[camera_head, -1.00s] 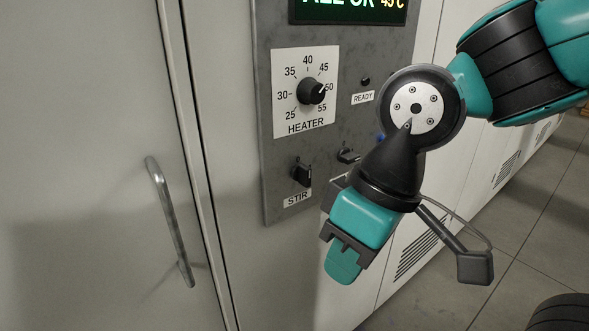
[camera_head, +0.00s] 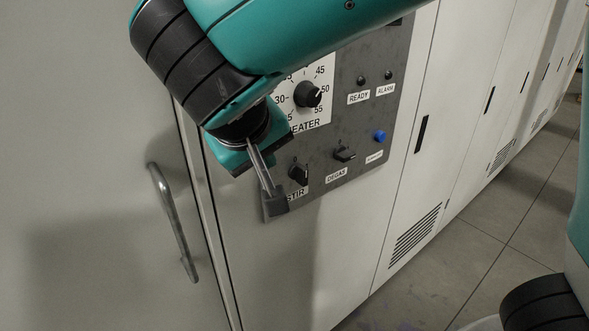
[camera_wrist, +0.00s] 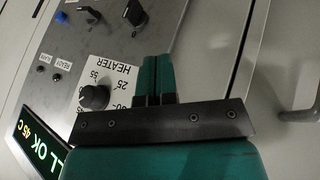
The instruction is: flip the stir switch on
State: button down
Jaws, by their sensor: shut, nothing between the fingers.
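The stir switch (camera_head: 299,174) is a small black toggle low on the grey control panel (camera_head: 330,176), above the partly covered STIR label. It also shows near the top edge of the wrist view (camera_wrist: 135,12). I cannot tell its on or off position. My gripper (camera_wrist: 158,60) is shut and empty, its teal fingers side by side below and a little right of the switch in the wrist view. They look apart from it.
The black heater knob (camera_head: 307,94), degas switch (camera_head: 344,154) and blue button (camera_head: 379,136) sit on the same panel. READY and ALARM lamps are above. The display (camera_wrist: 42,145) shows green and yellow text. A cabinet door handle (camera_head: 172,222) sticks out at left.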

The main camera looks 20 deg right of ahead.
jog(key=p, duration=0.2)
send_near(297, 179)
jog(key=a+f, duration=0.1)
jog(key=w+a+f, duration=0.1)
jog(key=f, duration=0.1)
jog(key=shift+f, duration=0.3)
jog(key=d+p, duration=0.1)
jog(key=w+d+p, duration=0.1)
jog(key=d, duration=0.1)
jog(key=shift+w+f, duration=0.1)
jog(key=shift+f, duration=0.05)
jog(key=shift+w+d+f, duration=0.15)
jog(key=shift+d, duration=0.25)
